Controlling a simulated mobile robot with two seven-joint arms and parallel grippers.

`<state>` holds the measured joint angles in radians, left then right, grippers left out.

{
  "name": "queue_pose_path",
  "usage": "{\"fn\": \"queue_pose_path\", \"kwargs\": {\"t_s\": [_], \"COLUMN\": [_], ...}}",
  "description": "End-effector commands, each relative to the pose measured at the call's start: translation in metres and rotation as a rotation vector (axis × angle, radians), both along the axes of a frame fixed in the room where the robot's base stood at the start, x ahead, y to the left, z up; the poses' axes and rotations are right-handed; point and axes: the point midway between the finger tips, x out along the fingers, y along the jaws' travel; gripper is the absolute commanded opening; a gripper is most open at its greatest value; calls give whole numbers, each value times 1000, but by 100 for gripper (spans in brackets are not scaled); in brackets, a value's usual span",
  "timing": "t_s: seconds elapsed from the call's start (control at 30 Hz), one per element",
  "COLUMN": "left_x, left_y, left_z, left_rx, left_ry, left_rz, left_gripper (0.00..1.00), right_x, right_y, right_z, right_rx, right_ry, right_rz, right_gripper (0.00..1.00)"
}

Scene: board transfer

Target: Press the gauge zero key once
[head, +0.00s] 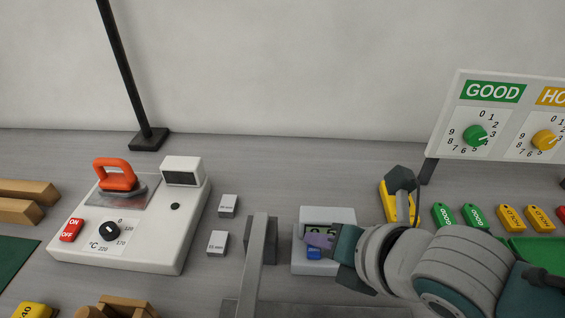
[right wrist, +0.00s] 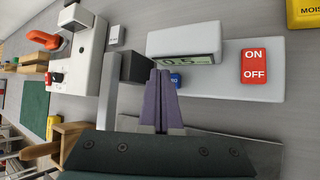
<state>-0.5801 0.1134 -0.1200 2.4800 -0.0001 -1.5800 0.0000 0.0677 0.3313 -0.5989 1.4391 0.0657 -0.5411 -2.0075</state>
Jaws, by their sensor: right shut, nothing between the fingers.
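The gauge (head: 341,215) is a pale box with a lit display at the bench middle; it also shows in the right wrist view (right wrist: 215,90). The display (right wrist: 183,61) seems to read 0.5, partly cut by the view angle. The blue zero key (head: 314,254) sits below the display; in the right wrist view the key (right wrist: 175,79) is partly hidden by my fingers. My right gripper (head: 317,240) is shut and empty, its purple fingertips over the gauge beside the key. I cannot tell whether they touch it. My left gripper is not in view.
A red ON/OFF switch (right wrist: 254,66) is on the gauge. A grey metal post (head: 257,245) stands just left of it. A yellow-and-black tool (head: 399,197) stands behind my right arm. A heater unit (head: 152,230) with an orange-handled press is at left. Small grey blocks (head: 228,206) lie between.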

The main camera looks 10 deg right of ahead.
Motion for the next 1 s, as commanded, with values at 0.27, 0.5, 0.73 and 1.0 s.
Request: {"fn": "queue_pose_path", "kwargs": {"t_s": [0.27,0.5,0.73,1.0], "left_x": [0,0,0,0], "left_y": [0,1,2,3], "left_z": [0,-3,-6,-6], "left_rx": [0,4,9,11], "left_ry": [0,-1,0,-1], "left_rz": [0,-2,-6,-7], "left_gripper": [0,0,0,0], "right_x": [0,0,0,0], "right_y": [0,0,0,0], "right_z": [0,-4,-9,-9], "right_rx": [0,-1,0,0], "right_ry": [0,0,0,0], "right_rz": [0,1,0,0], "right_gripper": [0,0,0,0]}}
